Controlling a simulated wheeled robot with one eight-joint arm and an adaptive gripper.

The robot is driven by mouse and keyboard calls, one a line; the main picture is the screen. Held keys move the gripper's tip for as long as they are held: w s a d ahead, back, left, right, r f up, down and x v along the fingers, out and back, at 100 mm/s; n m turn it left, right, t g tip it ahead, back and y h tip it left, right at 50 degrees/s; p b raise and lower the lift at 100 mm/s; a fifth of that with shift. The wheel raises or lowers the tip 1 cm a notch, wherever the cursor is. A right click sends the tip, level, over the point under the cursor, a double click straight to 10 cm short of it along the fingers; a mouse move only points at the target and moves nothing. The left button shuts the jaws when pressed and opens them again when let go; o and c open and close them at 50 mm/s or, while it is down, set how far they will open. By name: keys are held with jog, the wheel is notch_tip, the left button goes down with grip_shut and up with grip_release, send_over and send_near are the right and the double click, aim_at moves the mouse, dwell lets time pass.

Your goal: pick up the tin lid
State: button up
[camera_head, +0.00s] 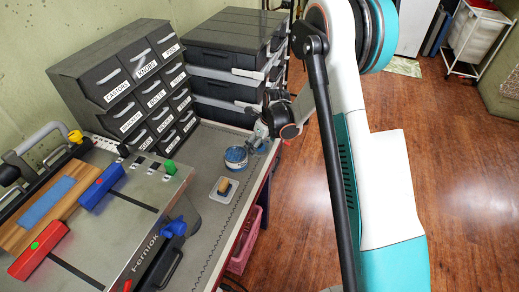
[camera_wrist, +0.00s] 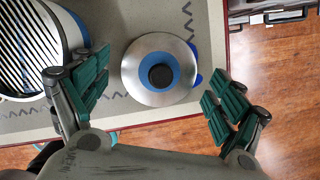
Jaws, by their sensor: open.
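The tin lid (camera_wrist: 138,70) is a round silver disc with a blue ring and a black knob in the middle. In the wrist view it lies below my gripper (camera_wrist: 158,95), between the two green-padded fingers, which are spread wide and hold nothing. A bit of blue shows past the lid's right edge. In the head view a small round blue tin (camera_head: 236,158) stands on the grey worktop, and my gripper (camera_head: 262,138) is just beside and above it. The fingers are small and partly hidden there.
A small block with a wooden knob (camera_head: 224,188) stands nearby on the worktop (camera_head: 205,210). Labelled drawers (camera_head: 125,90) and black cases (camera_head: 225,55) stand behind. A metal workbench plate (camera_head: 110,225) lies left. A ribbed object (camera_wrist: 30,45) is close to my left finger.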

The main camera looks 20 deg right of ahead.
jog(key=shift+c, duration=0.3)
jog(key=shift+r, duration=0.1)
jog(key=c, duration=1.2)
jog(key=shift+s, duration=0.1)
